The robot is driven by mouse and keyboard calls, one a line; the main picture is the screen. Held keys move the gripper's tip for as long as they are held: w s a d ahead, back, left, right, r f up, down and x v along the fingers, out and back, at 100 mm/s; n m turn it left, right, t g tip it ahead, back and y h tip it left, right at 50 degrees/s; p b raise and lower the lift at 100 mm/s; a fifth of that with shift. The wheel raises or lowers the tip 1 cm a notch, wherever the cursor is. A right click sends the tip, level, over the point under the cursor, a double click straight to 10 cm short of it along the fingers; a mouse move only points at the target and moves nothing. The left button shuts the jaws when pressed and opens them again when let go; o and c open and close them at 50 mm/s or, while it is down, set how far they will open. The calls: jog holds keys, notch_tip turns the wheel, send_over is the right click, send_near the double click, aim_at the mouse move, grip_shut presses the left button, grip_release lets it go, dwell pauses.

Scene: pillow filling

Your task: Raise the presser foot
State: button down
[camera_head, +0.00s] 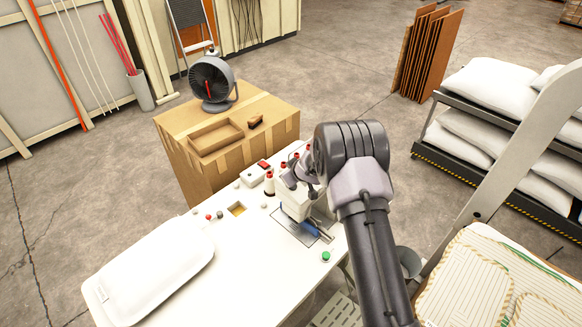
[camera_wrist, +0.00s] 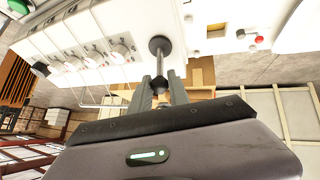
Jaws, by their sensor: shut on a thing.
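The white sewing machine (camera_head: 293,208) stands on the white table, partly hidden behind my arm. In the wrist view the machine body (camera_wrist: 105,18) shows several dials on its left side. A dark lever (camera_wrist: 160,48) with a round base sticks out from the machine, and its end lies between my fingers. My gripper (camera_wrist: 164,84) is shut on this lever end. In the head view my gripper (camera_head: 300,176) is at the machine's upper part, its fingertips hard to make out. The presser foot itself cannot be made out; a blue piece (camera_head: 311,229) lies at the machine's base.
A white pillow (camera_head: 150,275) lies at the table's left. A green button (camera_head: 325,256) is near the right edge. A thread spool (camera_head: 269,184) and a control box (camera_head: 257,172) stand behind. A cardboard box (camera_head: 185,160) with a fan (camera_head: 211,82) stands beyond. The table's middle is mostly clear.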

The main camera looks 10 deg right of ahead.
dwell(0.4)
jog(key=c, duration=1.2)
grip_release()
jog(key=shift+c, duration=0.2)
jog(key=v, duration=1.7)
jog(key=shift+r, duration=0.25)
jog(key=shift+s+f, duration=0.1)
